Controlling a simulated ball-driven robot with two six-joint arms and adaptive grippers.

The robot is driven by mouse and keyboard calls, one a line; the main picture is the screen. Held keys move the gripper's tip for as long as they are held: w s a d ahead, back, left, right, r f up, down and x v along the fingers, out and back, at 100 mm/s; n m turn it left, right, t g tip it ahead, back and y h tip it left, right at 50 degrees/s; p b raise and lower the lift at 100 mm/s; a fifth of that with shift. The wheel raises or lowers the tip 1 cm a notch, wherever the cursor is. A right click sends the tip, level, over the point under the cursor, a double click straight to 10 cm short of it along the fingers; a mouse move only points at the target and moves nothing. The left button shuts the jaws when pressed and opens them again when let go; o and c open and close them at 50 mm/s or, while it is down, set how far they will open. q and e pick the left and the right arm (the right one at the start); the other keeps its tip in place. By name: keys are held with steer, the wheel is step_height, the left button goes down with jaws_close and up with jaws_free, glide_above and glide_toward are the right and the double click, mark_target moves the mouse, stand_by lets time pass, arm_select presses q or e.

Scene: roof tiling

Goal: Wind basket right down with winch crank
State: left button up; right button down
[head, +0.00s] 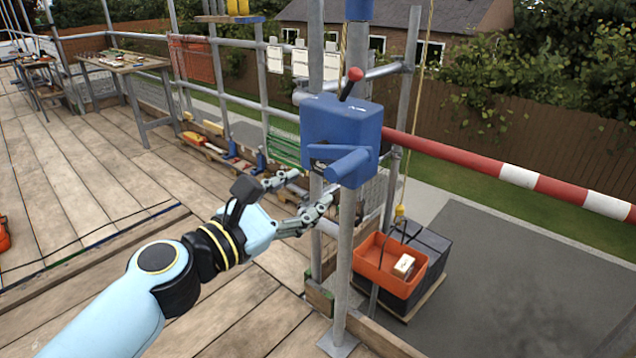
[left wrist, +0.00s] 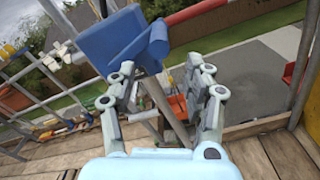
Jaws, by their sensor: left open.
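The blue winch (head: 341,125) is fixed to a grey scaffold post, with a red-knobbed lever (head: 352,80) on top. Its crank (head: 349,164) has a blue cylindrical handle on the near face. My left gripper (head: 311,190) is open and empty, just below and left of the crank, apart from it. In the left wrist view the open fingers (left wrist: 167,78) point toward the post, with the winch (left wrist: 115,38) above left. The orange basket (head: 388,280) hangs on a rope with a yellow hook (head: 400,212) and holds a small pale box. My right gripper is not in view.
A red-and-white bar (head: 518,177) runs right from the winch post. Dark grey stacked blocks (head: 425,240) on a pallet stand behind the basket. Scaffold posts stand close around the gripper. A workbench (head: 125,64) stands far left. The plank deck (head: 110,190) at left is mostly clear.

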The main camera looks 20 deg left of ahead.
mark_target(343, 168)
arm_select(q)
steer(key=shift+s, duration=0.2)
steer(key=n, duration=0.2)
steer(key=n+p, duration=0.1)
steer(key=n, duration=0.1)
steer(key=n+p, duration=0.1)
steer(key=n, duration=0.1)
steer(key=shift+w+r, duration=0.2)
steer(key=shift+w, duration=0.1)
steer(key=p+x, duration=0.1)
steer(key=x, duration=0.9)
steer(key=shift+w+d+f, duration=0.1)
steer(key=shift+w+f, duration=0.1)
steer(key=shift+w, duration=0.05)
jaws_close()
